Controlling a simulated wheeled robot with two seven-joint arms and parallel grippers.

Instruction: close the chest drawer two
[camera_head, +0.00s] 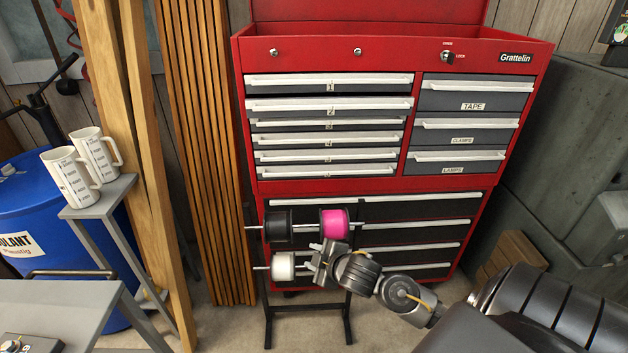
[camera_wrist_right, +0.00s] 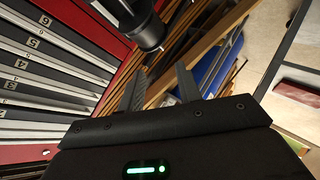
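The red tool chest (camera_head: 400,185) stands upright, with numbered drawers on its left side. Drawer two (camera_head: 328,104) is the second from the top, with a pale handle strip and a "2" label. Its front sits somewhat forward of the drawers below it, so it looks slightly open. In the right wrist view the numbered drawers run along the left edge. My right gripper (camera_head: 312,264) is well below drawer two, in front of the lower cabinet and close to the spool stand. Its two fingers (camera_wrist_right: 161,82) are apart with nothing between them. My left gripper is not in view.
A black stand (camera_head: 349,305) carries black (camera_head: 279,226), pink (camera_head: 334,224) and white (camera_head: 283,266) spools beside my right gripper. Two mugs (camera_head: 70,178) sit on a grey stand at left. A grey cabinet (camera_head: 565,150) stands at right. Space before the upper drawers is clear.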

